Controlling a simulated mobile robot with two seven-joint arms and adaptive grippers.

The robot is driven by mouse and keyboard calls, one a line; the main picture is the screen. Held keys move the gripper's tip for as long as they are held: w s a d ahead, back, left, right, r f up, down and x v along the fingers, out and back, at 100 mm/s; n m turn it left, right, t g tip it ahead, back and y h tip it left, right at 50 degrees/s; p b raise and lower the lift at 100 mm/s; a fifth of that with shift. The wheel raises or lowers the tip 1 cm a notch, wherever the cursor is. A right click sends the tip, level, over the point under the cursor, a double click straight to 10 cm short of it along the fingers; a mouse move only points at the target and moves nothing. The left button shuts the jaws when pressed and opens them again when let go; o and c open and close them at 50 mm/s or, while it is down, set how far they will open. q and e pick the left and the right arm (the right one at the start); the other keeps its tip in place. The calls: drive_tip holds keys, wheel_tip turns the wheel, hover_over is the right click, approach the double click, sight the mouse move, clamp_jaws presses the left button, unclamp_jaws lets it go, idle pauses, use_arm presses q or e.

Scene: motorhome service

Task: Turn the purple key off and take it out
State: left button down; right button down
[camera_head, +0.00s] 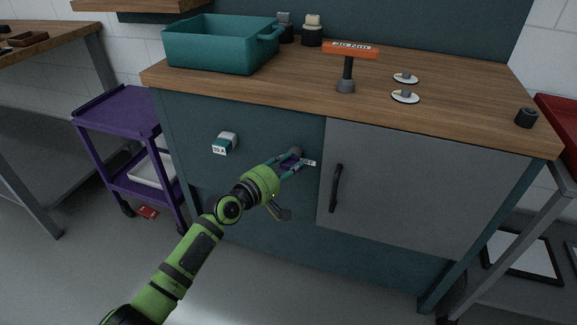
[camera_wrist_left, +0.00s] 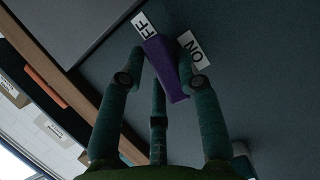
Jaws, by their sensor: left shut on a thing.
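The purple key (camera_head: 290,163) is at the front of the teal cabinet (camera_head: 260,205), left of the grey door. My left gripper (camera_head: 296,161) is shut on it, its fingers on both sides. In the left wrist view the purple key (camera_wrist_left: 169,72) shows between the fingertips of my left gripper (camera_wrist_left: 165,80). A white OFF label (camera_wrist_left: 144,24), partly covered, is at the key's upper end, and an ON label (camera_wrist_left: 194,48) is to its right. The fingers hide the lock itself, so I cannot tell how deep the key sits. My right gripper is not in view.
A grey door with a black handle (camera_head: 336,188) is just right of the key. A labelled knob (camera_head: 226,141) is to the left. A purple cart (camera_head: 118,110) stands left.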

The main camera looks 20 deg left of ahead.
use_arm(q)
drive_tip(key=shift+s+d+f+p, duration=0.15)
drive_tip(key=shift+s+f+p, duration=0.15)
drive_tip(key=shift+s+f, duration=0.3)
drive_tip(key=c, duration=1.4)
unclamp_jaws()
clamp_jaws()
drive_tip(key=shift+s, duration=0.2)
drive_tip(key=shift+s+r+p, duration=0.2)
drive_tip(key=shift+s+p, duration=0.2)
drive_tip(key=shift+s, duration=0.15)
drive_tip(key=shift+s+r+p, duration=0.15)
drive_tip(key=shift+s+p, duration=0.25)
drive_tip(key=shift+s, duration=0.15)
